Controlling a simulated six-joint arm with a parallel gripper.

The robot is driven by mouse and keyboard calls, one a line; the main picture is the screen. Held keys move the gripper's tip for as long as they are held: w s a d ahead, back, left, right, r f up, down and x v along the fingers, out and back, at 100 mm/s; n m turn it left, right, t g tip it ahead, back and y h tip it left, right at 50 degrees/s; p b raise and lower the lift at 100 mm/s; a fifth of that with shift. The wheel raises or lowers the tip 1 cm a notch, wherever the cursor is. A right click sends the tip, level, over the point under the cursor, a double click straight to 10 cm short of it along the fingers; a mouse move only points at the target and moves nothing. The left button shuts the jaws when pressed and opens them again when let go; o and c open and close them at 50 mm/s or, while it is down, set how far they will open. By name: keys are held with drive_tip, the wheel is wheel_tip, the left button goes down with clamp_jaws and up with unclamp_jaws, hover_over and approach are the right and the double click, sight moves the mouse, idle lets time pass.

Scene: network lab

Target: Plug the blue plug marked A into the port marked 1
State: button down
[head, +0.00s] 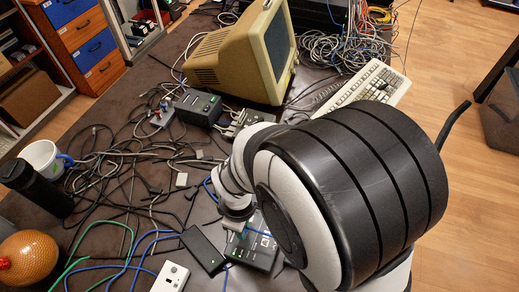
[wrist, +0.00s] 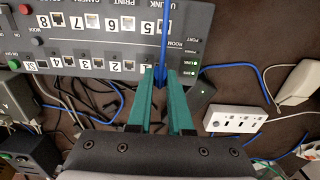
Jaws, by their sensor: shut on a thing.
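The network box (wrist: 180,50) is dark grey and appears upside down in the wrist view, with numbered ports in two rows. The port marked 1 seems to lie by the left fingertip, partly hidden. My gripper (wrist: 164,72) has green fingers close together on a blue plug (wrist: 161,77); its blue cable (wrist: 164,38) runs up across the box. No letter A is readable on it. I cannot tell whether the plug touches a port. In the head view the box (head: 264,256) is partly hidden under my arm, and the fingertips are hidden.
A white socket box (wrist: 235,118) and a small black box (head: 204,248) lie beside the network box. Tangled dark cables (head: 125,165) cover the left of the table. A beige monitor (head: 235,60) and a keyboard (head: 375,85) stand behind; a mug (head: 42,158) is at left.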

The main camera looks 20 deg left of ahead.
drive_tip(key=shift+f, duration=0.65)
idle(0.7)
drive_tip(key=c, duration=0.8)
unclamp_jaws()
drive_tip(key=shift+o, duration=0.2)
wheel_tip(320, 180, up, 16)
drive_tip(key=s+d+m+y, duration=0.1)
drive_tip(key=s+d+m, duration=0.2)
drive_tip(key=d+m, duration=0.6)
drive_tip(key=s+d+m, duration=0.4)
drive_tip(key=d+m, duration=0.6)
drive_tip(key=m, duration=0.4)
drive_tip(key=shift+d+r+m+y, duration=0.2)
drive_tip(key=shift+m+y, duration=0.1)
drive_tip(key=shift+y, duration=0.1)
